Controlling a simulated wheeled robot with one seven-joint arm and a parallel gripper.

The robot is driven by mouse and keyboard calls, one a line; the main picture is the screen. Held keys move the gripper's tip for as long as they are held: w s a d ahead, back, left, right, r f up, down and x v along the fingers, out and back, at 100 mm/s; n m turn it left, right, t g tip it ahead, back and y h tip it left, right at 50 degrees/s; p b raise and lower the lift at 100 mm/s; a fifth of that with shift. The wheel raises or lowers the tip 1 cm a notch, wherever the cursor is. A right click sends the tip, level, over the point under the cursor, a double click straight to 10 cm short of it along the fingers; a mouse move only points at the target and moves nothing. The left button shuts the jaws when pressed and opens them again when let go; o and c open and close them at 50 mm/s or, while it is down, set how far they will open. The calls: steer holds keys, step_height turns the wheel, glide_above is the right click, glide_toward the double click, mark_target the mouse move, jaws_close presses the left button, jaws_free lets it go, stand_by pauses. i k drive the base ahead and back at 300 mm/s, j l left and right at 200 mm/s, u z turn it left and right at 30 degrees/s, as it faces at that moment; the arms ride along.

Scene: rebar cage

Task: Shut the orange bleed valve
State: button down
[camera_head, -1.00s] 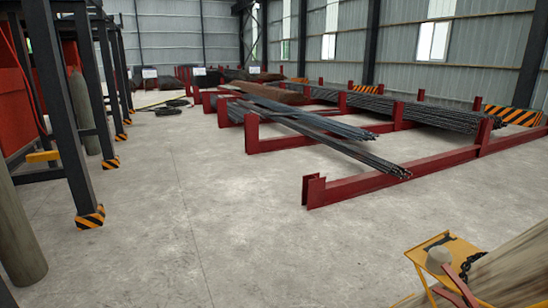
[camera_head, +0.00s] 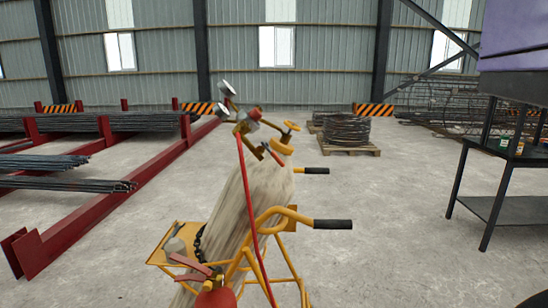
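A small orange handwheel (camera_head: 291,126) sits on a short stem at the right of the valve assembly, above a grey-beige cylinder (camera_head: 262,190). A second, larger orange wheel (camera_head: 281,147) sits just below it at the cylinder's top. I cannot tell which is the bleed valve, nor whether either is open or shut. Two gauges with pale backs, an upper one (camera_head: 227,88) and a lower one (camera_head: 221,110), and a red knob (camera_head: 254,113) are at the left of the assembly. My gripper is in no view.
The cylinder leans on a yellow trolley (camera_head: 268,215) with black grips (camera_head: 333,224). A red hose (camera_head: 246,190) hangs in front. A red extinguisher (camera_head: 215,297) is at the bottom. Red racks (camera_head: 70,230) stand left, a dark table (camera_head: 505,160) right. The floor between trolley and table is clear.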

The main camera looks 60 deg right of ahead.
mark_target(273, 154)
steer(key=z, duration=0.4)
steer(key=l+z, duration=0.25)
steer(key=z, duration=0.15)
steer(key=l+z, duration=0.25)
steer(key=z, duration=0.15)
steer(key=l+z, duration=0.2)
steer(key=z, duration=0.2)
